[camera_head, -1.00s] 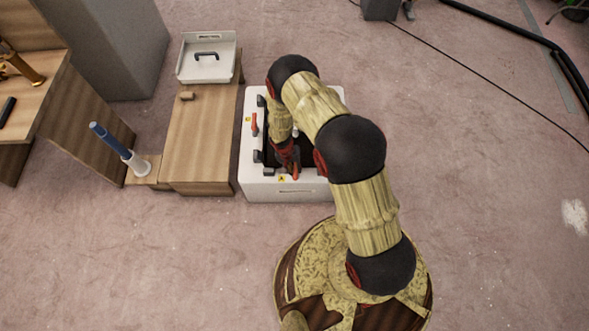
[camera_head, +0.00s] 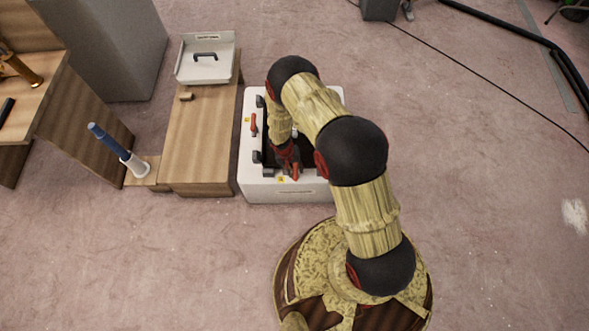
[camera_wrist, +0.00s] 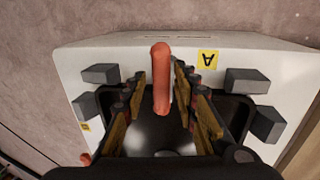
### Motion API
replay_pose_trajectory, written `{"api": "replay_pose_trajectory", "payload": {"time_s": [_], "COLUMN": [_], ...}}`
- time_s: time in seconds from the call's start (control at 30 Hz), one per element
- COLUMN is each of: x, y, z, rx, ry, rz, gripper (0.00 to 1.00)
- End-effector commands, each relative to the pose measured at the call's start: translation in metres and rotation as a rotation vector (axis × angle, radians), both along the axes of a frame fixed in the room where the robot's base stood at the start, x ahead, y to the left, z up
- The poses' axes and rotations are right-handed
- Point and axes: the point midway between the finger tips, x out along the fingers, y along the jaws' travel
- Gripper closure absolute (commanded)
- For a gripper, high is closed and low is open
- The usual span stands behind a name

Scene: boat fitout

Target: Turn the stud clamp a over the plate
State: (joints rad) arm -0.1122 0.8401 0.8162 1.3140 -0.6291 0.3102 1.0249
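Stud clamp a is an orange-red bar beside the yellow A label (camera_wrist: 208,57). In the wrist view the clamp (camera_wrist: 161,75) stands between my gripper's two fingers (camera_wrist: 160,80), with a narrow gap visible at its sides. In the head view the clamp (camera_head: 295,171) is at the near edge of the white box, and my gripper (camera_head: 288,160) is over it. My gripper is open around the clamp. A dark, shiny surface (camera_wrist: 145,133), perhaps the plate, lies inside the box opening. My fingers hide much of it, and the clamp's foot is hidden.
The white box (camera_head: 262,188) carries a second red clamp (camera_head: 254,123) on its left rim and several grey blocks (camera_wrist: 246,81) around the opening. A wooden bench (camera_head: 200,145) with a white tray (camera_head: 182,74) stands left.

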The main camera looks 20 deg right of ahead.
Motion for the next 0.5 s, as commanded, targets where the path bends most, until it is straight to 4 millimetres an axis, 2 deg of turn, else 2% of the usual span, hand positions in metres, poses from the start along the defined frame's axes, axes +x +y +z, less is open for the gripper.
{"api": "replay_pose_trajectory", "payload": {"time_s": [0.37, 0.5], "x": [0.0013, 0.0031], "y": [0.0009, 0.0026], "z": [0.0010, 0.0099], "rx": [0.001, 0.001], "ry": [-0.002, -0.005], "rz": [0.000, -0.001], "gripper": [0.64, 0.64]}}
